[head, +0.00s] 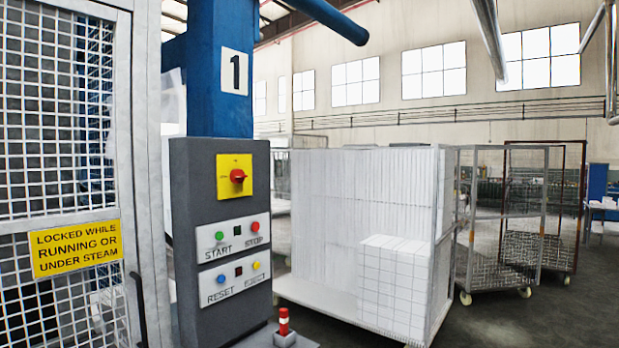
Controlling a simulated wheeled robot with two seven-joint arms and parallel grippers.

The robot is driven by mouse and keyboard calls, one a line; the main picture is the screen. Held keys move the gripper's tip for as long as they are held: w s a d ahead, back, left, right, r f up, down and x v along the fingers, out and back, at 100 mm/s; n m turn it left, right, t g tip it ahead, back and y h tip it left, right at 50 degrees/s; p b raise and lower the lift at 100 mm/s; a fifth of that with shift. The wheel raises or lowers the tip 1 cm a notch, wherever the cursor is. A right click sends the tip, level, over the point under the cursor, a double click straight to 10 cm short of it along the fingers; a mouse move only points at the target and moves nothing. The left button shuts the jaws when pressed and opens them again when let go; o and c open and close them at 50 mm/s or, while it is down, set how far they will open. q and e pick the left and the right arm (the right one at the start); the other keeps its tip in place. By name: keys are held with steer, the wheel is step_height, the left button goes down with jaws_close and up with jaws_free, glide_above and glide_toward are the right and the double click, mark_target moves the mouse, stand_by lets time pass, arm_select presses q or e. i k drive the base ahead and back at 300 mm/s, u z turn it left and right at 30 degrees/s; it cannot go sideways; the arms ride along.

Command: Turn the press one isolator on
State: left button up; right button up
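The press one isolator is a red rotary handle (238,175) on a yellow plate (234,187) near the top of a dark grey control box (222,290). The handle looks turned sideways; the lettering around it is too small to read. The box is fixed to a blue column (205,110) with a white number 1 sign (235,71). Below the isolator are a panel marked START and STOP (233,237) and a panel marked RESET and another word, perhaps EJECT (234,282). Neither of my grippers is in view.
A white mesh gate (140,170) with a yellow warning sign (76,249) stands at the left. A red beacon-like post (284,321) stands low by the box. A trolley of white foam blocks (350,220) is at the right, with wire cages (505,262) beyond.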

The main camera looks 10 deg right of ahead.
mark_target(237, 176)
steer(key=k, duration=0.4)
steer(key=z, duration=0.65)
steer(key=i, duration=1.35)
steer(key=u, duration=0.65)
